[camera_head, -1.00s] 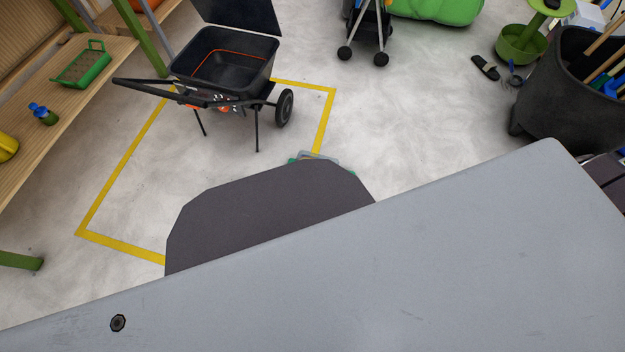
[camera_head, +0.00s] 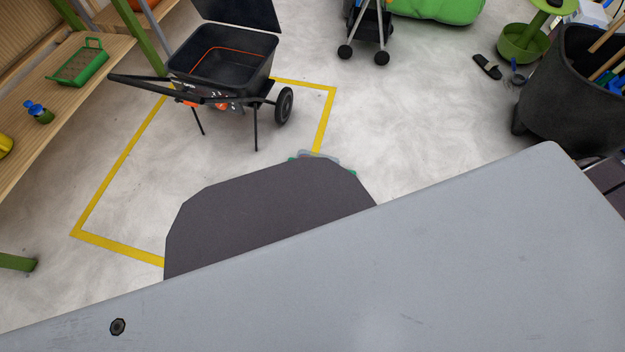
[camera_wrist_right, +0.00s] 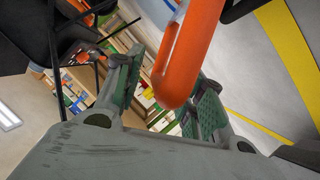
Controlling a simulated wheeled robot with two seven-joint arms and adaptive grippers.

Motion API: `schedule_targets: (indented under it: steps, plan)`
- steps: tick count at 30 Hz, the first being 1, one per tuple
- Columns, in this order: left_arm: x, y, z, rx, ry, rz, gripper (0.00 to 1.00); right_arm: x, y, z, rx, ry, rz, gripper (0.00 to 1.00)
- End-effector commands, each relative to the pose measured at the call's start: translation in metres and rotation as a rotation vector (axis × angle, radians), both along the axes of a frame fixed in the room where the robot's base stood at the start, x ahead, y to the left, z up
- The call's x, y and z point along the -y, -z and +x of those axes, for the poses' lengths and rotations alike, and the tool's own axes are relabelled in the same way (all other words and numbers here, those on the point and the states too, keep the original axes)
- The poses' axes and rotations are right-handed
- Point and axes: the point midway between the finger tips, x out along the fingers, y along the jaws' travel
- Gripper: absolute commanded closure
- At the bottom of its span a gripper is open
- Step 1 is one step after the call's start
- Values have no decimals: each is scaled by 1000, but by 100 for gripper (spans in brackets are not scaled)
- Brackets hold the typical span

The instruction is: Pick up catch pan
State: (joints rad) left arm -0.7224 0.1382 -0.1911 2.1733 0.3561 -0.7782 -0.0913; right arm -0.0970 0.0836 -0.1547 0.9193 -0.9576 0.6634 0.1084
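I cannot tell which thing is the catch pan. A black push spreader (camera_head: 225,65) with an open hopper, handle bar and wheels stands on the floor in the head view, with orange parts under its hopper. In the right wrist view, a slotted orange part (camera_wrist_right: 185,55) hangs close to the camera and partly covers one finger of my right gripper (camera_wrist_right: 168,95). Its green-padded fingers are spread apart, and no firm grip on the orange part shows. In the head view, grey and green tips show just past my dark grey body part. My left gripper is out of view.
Yellow tape (camera_head: 125,165) marks the floor around the spreader. A wooden shelf (camera_head: 60,125) at left holds a green tray (camera_head: 78,66). A black bin (camera_head: 570,100) stands at right. A green bag (camera_head: 435,8) lies at the back. Floor right of the spreader is clear.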

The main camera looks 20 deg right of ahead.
Motion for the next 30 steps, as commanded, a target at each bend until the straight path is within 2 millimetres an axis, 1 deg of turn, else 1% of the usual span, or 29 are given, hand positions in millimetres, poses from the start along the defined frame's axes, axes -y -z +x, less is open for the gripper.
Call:
schedule_targets:
  steps: [15, 17, 24, 25, 30]
  plan:
    - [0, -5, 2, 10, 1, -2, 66, -1, 0, 1, 0, 0, 0, 61]
    - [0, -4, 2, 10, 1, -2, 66, -1, 0, 1, 0, 0, 0, 68]
    - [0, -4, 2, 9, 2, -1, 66, -1, 0, 1, 0, 0, 0, 98]
    - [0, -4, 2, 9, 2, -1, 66, -1, 0, 1, 0, 0, 0, 100]
    - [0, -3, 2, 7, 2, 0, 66, -1, 0, 1, 0, 0, 0, 100]
